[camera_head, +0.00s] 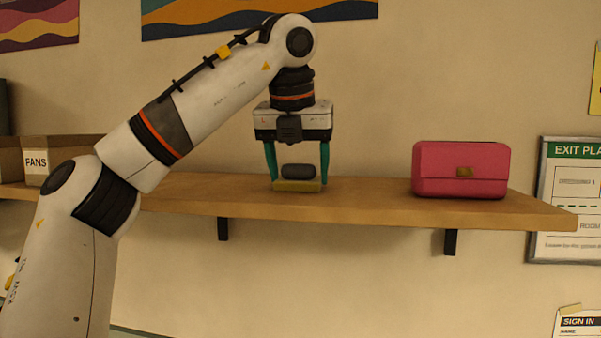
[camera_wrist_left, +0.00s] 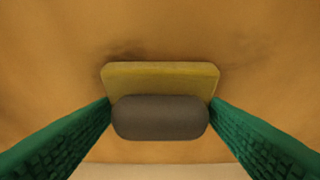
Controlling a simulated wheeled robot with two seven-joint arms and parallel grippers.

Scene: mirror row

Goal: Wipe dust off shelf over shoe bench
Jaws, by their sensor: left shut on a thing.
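My left gripper (camera_head: 297,182) has its green fingers down at the wooden shelf (camera_head: 370,200). It is shut on a wiping tool, a yellow pad (camera_head: 297,186) with a dark grey rounded grip (camera_head: 298,171). In the left wrist view the grey grip (camera_wrist_left: 160,117) sits between the two green fingers, with the yellow pad (camera_wrist_left: 160,80) behind it. The pad is at the shelf's surface; I cannot tell how firmly it presses. A faint dark smudge (camera_wrist_left: 125,55) shows on the shelf just beyond the pad. My right gripper is not in view.
A box labelled FANS (camera_head: 62,152) stands at the left end. Shelf between gripper and handbag is clear. Dark brackets (camera_head: 450,242) hang below. An exit plan (camera_head: 567,200) is on the wall.

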